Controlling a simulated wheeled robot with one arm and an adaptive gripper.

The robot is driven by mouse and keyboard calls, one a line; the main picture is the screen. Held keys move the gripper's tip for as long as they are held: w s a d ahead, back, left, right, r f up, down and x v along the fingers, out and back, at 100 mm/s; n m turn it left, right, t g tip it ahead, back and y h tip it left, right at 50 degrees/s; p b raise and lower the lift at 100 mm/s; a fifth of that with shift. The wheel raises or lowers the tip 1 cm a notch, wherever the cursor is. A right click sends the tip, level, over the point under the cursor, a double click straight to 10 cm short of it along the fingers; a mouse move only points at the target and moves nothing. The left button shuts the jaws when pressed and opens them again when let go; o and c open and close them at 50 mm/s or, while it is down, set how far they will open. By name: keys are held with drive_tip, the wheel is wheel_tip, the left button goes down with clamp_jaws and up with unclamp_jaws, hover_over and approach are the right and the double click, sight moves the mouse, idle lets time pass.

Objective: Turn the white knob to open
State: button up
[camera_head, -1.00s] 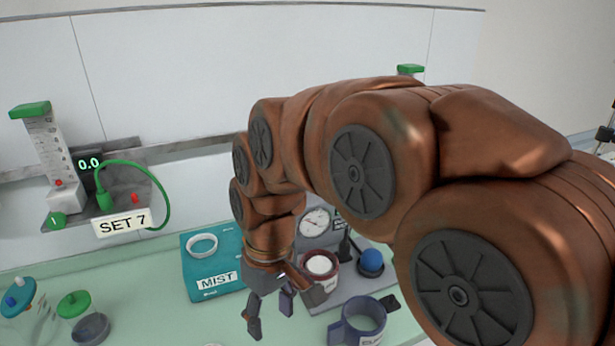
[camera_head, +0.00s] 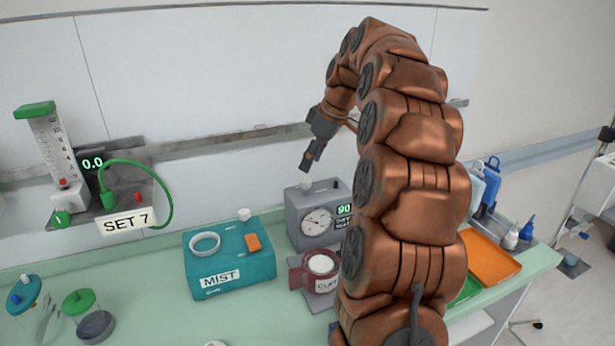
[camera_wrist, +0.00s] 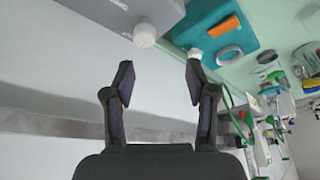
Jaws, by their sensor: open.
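A white knob (camera_head: 305,185) sits on top of the grey gauge box (camera_head: 299,222), partly seen just below my gripper (camera_head: 308,166). In the wrist view this knob (camera_wrist: 144,36) stands out from the grey box, beyond and between the spread fingers of my gripper (camera_wrist: 160,80). The fingers are open and empty, apart from the knob. A second white knob (camera_head: 244,214) stands on the teal MIST box (camera_head: 230,282); it also shows in the wrist view (camera_wrist: 195,54), near the right fingertip.
A red cup (camera_head: 299,277) stands before the grey box. A flowmeter (camera_head: 47,150) and a SET 7 sign (camera_head: 123,223) are on the wall at left. Lidded jars (camera_head: 80,302) stand at front left. An orange tray (camera_head: 490,256) is at right. The wall is close behind my gripper.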

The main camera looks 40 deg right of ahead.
sight(306, 180)
drive_tip(key=shift+w+d+f+p, duration=0.1)
drive_tip(key=shift+w+f+p, duration=0.35)
drive_tip(key=shift+f, duration=0.75)
drive_tip(key=shift+w+d+f+p, duration=0.15)
drive_tip(key=shift+w+f+p, duration=0.3)
drive_tip(key=shift+f, duration=0.7)
drive_tip(key=shift+w+d+f+p, duration=0.1)
drive_tip(key=shift+w+f+p, duration=0.35)
drive_tip(key=shift+f, duration=0.75)
drive_tip(key=shift+w, duration=0.1)
drive_tip(key=shift+c, duration=0.2)
clamp_jaws()
